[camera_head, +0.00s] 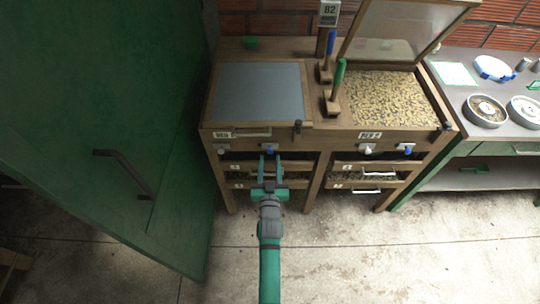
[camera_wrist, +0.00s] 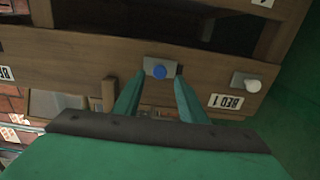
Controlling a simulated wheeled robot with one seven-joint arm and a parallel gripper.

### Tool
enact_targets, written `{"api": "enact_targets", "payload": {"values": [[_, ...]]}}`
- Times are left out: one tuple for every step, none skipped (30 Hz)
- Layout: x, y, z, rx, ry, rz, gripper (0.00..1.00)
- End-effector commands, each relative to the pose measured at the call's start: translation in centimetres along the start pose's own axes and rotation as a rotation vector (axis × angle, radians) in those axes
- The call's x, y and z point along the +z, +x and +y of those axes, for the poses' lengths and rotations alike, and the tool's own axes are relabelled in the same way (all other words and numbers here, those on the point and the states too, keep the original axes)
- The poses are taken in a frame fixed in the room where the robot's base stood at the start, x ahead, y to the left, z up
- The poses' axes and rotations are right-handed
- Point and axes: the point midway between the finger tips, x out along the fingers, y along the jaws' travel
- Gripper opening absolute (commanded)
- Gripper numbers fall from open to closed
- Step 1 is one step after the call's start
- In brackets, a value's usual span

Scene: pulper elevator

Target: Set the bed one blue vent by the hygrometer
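Bed one is the left bed with a flat grey top (camera_head: 258,92). Its front board carries a BED 1 label (camera_wrist: 226,101). The blue vent is a round blue knob (camera_wrist: 159,72) on a small grey plate in the wrist view. A white knob (camera_wrist: 252,85) sits on a similar plate beside the label; it also shows in the head view (camera_head: 221,150). My gripper (camera_head: 269,158) is open and empty at bed one's front. In the wrist view its fingertips (camera_wrist: 160,78) lie either side of the blue knob; contact cannot be told. The hygrometer appears to be the display reading 82 (camera_head: 329,12).
Bed two (camera_head: 385,100) on the right holds beans under a raised lid (camera_head: 400,30). Tools with blue (camera_head: 331,42) and green (camera_head: 340,75) handles stand between the beds. Drawers (camera_head: 245,168) lie below. A green door (camera_head: 100,120) stands close left; a bench (camera_head: 470,125) is right.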

Motion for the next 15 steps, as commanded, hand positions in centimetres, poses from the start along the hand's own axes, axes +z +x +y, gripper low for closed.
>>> {"api": "enact_targets", "payload": {"values": [[-0.1,0.8,0.1,0.001,0.000,0.001,0.38],[-0.1,1.2,0.1,0.001,0.000,0.002,0.38],[0.0,1.7,0.1,0.002,0.000,0.001,0.38],[-0.1,2.0,0.1,0.002,0.000,0.001,0.38],[-0.1,2.3,0.1,0.002,0.000,0.001,0.38],[-0.1,2.7,0.1,0.002,0.000,0.001,0.38],[0.0,2.9,0.1,0.001,0.000,0.000,0.38],[0.0,3.0,0.1,0.001,0.000,0.000,0.38],[0.0,3.2,0.1,0.001,0.000,0.000,0.38],[0.0,3.3,0.1,0.001,0.000,0.000,0.38],[0.0,3.4,0.1,0.001,0.000,0.000,0.38],[0.0,3.5,0.1,0.001,0.000,0.000,0.38],[0.0,3.6,0.1,0.001,0.000,0.000,0.38],[0.0,3.6,0.1,0.001,0.000,0.000,0.38],[0.0,3.6,0.1,0.001,0.000,0.000,0.38]]}}
